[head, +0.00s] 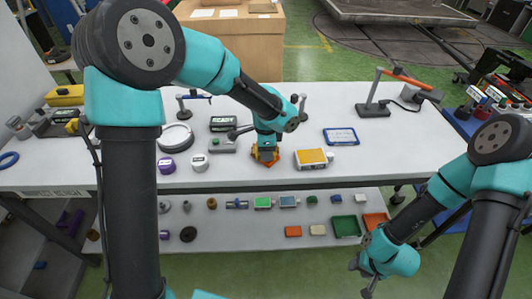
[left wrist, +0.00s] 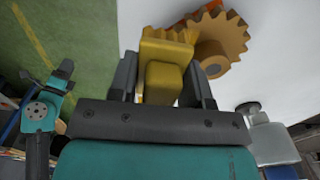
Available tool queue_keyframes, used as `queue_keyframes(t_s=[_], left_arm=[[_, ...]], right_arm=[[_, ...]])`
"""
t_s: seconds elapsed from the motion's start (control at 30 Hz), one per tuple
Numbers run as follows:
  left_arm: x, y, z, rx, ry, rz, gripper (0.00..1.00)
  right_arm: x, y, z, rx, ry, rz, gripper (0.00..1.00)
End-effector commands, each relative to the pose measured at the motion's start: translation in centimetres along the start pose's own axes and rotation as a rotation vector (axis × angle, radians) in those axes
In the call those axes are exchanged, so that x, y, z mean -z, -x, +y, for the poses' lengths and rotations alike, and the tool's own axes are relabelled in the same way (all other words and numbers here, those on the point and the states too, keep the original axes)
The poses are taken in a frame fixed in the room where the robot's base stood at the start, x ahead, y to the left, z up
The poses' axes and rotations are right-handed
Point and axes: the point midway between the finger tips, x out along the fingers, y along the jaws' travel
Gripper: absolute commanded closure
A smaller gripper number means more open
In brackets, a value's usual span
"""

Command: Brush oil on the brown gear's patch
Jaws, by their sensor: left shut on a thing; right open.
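The brown gear (left wrist: 228,38) lies past my left fingertips in the left wrist view, with a round hub on its near side. My left gripper (left wrist: 165,78) is shut on a yellow block-like thing with a ridged end (left wrist: 164,82), which appears to be the brush. Its ridged end is close beside the gear; I cannot tell whether they touch. In the head view my left gripper (head: 265,147) is low over the table, largely hiding the gear under it. No oil patch can be made out. My right gripper (head: 361,279) is open and empty, beyond the table's front at lower right.
A lower shelf (head: 260,228) holds small parts and trays. The table's right part is mostly clear.

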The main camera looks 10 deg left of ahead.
Motion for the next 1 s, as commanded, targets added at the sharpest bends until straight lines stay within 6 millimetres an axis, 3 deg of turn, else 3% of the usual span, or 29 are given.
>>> queue_keyframes(t_s=[0.7,1.0], left_arm=[[0.0,4.5,0.0,0.001,0.0,0.001,0.75],[0.0,4.9,0.0,0.0,0.0,0.0,0.75]], right_arm=[[0.0,0.0,0.0,0.0,0.0,0.0,0.57],[0.0,0.0,0.0,0.0,0.0,0.0,0.57]])
